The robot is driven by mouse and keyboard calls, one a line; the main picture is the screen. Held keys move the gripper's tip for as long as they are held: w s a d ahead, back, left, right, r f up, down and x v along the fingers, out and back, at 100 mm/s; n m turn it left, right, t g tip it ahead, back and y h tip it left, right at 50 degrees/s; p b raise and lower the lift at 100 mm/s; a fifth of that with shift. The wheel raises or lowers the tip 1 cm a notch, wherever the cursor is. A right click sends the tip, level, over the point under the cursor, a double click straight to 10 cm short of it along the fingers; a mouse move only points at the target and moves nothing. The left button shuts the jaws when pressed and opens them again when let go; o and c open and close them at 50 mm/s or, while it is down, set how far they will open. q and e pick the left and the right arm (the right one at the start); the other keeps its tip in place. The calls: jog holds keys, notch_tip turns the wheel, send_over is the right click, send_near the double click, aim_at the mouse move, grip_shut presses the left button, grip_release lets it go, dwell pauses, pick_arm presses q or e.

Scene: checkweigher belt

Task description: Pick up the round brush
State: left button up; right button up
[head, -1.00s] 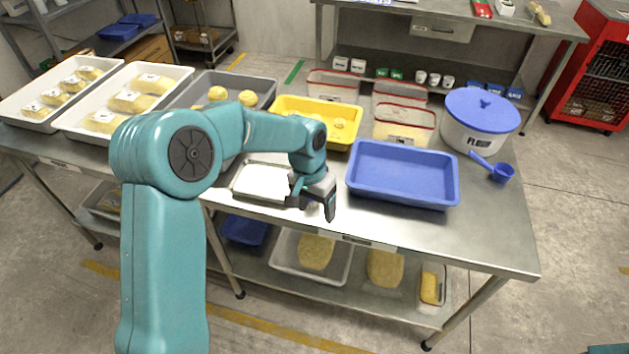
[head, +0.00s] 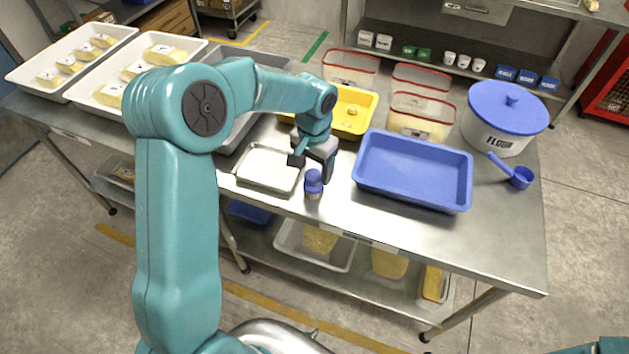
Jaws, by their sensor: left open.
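The round brush (head: 313,185) has a blue knob handle and a paler base. It stands upright on the steel table (head: 420,235) near the front edge, between the small metal tray and the blue tray. My left gripper (head: 311,168) is open and empty, just behind and above the brush in the head view. Its two dark fingers show to either side of the brush's top. I cannot tell whether the brush is between them or touching. My right gripper is out of view.
A small metal tray (head: 262,180) lies left of the brush. A blue tray (head: 410,202) lies right of it. A yellow tray (head: 371,100), red-rimmed bins (head: 420,95), a flour tub (head: 497,139) and a blue scoop (head: 521,178) stand behind and to the right.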

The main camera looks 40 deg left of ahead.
aim_at(313, 184)
pick_arm(q)
jog(key=shift+f, duration=0.65)
jog(key=shift+s+d+f, duration=0.1)
jog(key=shift+s+f, duration=0.05)
jog(key=shift+f, duration=0.35)
jog(key=f, duration=0.1)
jog(key=f+p, duration=0.1)
jog(key=f, duration=0.2)
jog(key=shift+a, duration=0.25)
jog(key=shift+d+f, duration=0.1)
jog(key=shift+f, duration=0.25)
jog(key=shift+c, duration=0.6)
jog(key=c, duration=0.7)
